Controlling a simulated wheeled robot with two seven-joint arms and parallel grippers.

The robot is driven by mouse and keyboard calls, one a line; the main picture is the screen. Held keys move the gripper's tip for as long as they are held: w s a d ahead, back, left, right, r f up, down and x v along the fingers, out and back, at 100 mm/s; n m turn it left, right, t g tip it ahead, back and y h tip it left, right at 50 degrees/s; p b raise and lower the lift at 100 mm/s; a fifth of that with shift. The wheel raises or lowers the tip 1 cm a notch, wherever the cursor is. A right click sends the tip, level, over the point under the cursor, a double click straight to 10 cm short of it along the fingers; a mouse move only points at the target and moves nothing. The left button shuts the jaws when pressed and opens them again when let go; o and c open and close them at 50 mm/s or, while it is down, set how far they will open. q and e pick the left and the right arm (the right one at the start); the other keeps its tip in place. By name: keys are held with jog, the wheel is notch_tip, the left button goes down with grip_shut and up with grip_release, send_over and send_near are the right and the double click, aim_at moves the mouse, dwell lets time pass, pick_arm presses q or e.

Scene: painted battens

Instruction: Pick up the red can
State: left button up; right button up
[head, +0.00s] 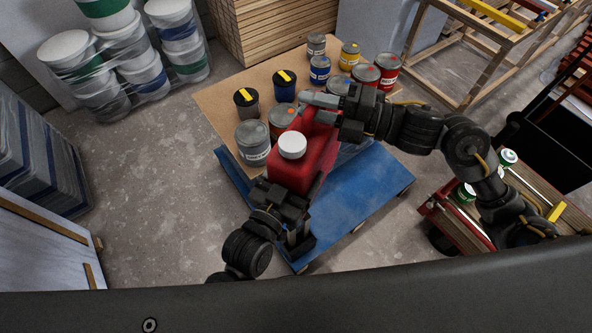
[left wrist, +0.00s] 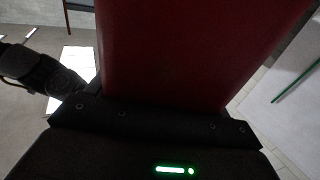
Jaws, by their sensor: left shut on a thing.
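The red can (head: 302,168) is a large red canister with a white cap, above the front part of a blue cart. My left gripper (head: 284,190) is shut on its near side. In the left wrist view the can's red wall (left wrist: 190,50) fills the middle, right against my gripper; the fingertips are hidden there. My right gripper (head: 318,107) is at the far upper end of the can, by its handle. Its fingers partly overlap the handle, and I cannot tell whether they grip it. The can's underside is hidden.
Several paint tins, such as a grey one (head: 252,143) and a red one (head: 388,70), stand close behind the can on the cart's brown board (head: 215,98). The blue cart top (head: 365,190) is clear at the right.

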jog(key=o, duration=0.4)
jog(key=v, duration=1.2)
jog(key=shift+f, duration=0.1)
